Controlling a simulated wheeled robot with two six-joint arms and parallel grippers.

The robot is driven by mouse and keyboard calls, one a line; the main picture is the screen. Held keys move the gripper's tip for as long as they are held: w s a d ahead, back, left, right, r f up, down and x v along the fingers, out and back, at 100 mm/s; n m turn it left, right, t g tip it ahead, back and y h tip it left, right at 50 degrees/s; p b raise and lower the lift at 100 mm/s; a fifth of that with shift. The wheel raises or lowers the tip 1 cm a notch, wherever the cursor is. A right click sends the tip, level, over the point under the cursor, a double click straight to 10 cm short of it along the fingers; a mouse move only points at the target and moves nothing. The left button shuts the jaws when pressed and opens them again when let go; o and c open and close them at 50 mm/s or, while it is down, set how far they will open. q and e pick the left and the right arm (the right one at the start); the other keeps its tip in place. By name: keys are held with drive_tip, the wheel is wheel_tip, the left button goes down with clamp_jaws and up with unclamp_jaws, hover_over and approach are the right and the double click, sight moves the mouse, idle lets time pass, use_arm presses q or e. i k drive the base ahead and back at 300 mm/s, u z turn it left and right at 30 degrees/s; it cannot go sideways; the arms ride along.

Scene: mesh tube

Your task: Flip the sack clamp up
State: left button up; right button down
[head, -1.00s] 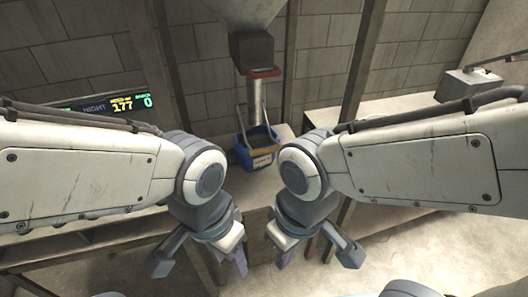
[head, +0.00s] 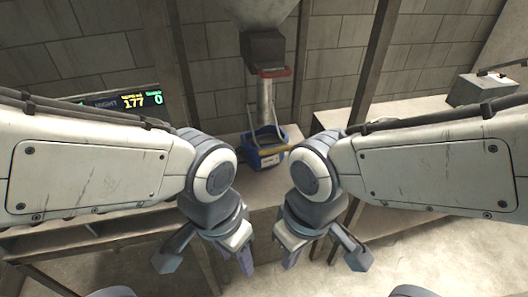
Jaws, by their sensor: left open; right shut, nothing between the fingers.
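A dark spout box (head: 264,49) hangs under a grey hopper, with a red bar (head: 275,72) at its lower edge. A pale tube (head: 265,101) hangs below it into a blue bin (head: 265,159). I cannot tell for certain which bar is the sack clamp. My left gripper (head: 245,262) is open and empty, and points down in front of the bench. My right gripper (head: 290,257) is shut and empty beside it. Both are nearer to me than the bin, touching nothing visible.
The bin stands on a bench (head: 256,187) against a block wall. A display panel (head: 127,100) is at the left. A grey box with a lever (head: 484,88) sits on the right-hand bench (head: 400,112). Posts stand on both sides of the spout.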

sight(286, 147)
drive_tip(key=k, duration=1.25)
drive_tip(key=u, duration=1)
drive_tip(key=i, duration=1.7)
drive_tip(key=z, duration=0.7)
